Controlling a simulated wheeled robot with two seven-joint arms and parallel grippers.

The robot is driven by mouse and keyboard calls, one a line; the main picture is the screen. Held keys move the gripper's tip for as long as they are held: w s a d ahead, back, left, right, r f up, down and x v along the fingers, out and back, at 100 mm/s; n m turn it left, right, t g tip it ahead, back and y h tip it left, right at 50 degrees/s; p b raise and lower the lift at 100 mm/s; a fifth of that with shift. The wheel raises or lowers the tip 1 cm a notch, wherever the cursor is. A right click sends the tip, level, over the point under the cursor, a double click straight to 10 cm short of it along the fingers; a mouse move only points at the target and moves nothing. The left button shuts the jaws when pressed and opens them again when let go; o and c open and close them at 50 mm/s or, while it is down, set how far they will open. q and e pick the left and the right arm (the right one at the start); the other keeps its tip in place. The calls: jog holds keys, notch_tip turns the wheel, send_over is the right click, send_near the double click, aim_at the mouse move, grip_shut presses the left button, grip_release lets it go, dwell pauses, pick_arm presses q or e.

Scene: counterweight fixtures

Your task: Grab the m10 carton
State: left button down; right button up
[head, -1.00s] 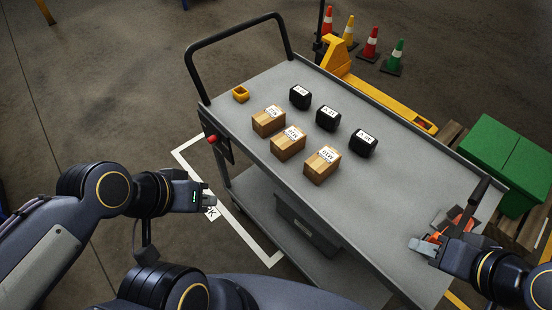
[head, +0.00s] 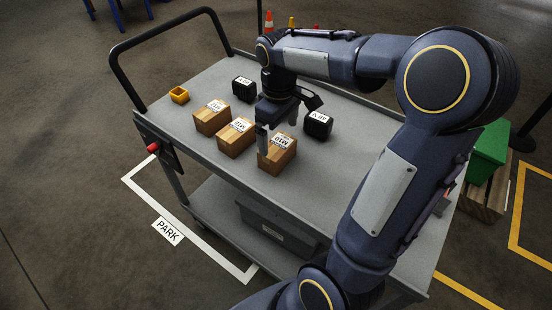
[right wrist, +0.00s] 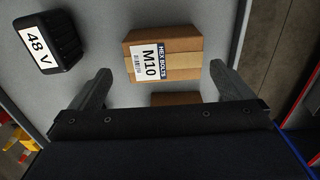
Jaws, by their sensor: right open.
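The M10 carton (head: 276,160) is a brown box with a white label, nearest of the row of three cartons on the grey cart top. In the right wrist view, its label reads HEX BOLTS M10 (right wrist: 165,58). My right gripper (head: 278,134) is open over the cart, with its fingers pointing down by this carton and partly covering it. In the right wrist view the open fingers (right wrist: 160,72) stand one to each side of the carton's line, with nothing held. My left gripper is out of the head view.
The middle carton (head: 236,137) and far carton (head: 212,118) stand left of it. Black batteries (head: 318,125) stand behind; a 48 V one (right wrist: 48,42) is near the left finger. A yellow tray (head: 179,95) sits by the cart handle (head: 150,38).

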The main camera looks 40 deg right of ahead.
aim_at(277, 145)
jog(key=f+b, duration=0.1)
jog(key=f, duration=0.6)
jog(key=shift+a, duration=0.2)
jog(key=shift+c, duration=0.4)
jog(key=c, duration=1)
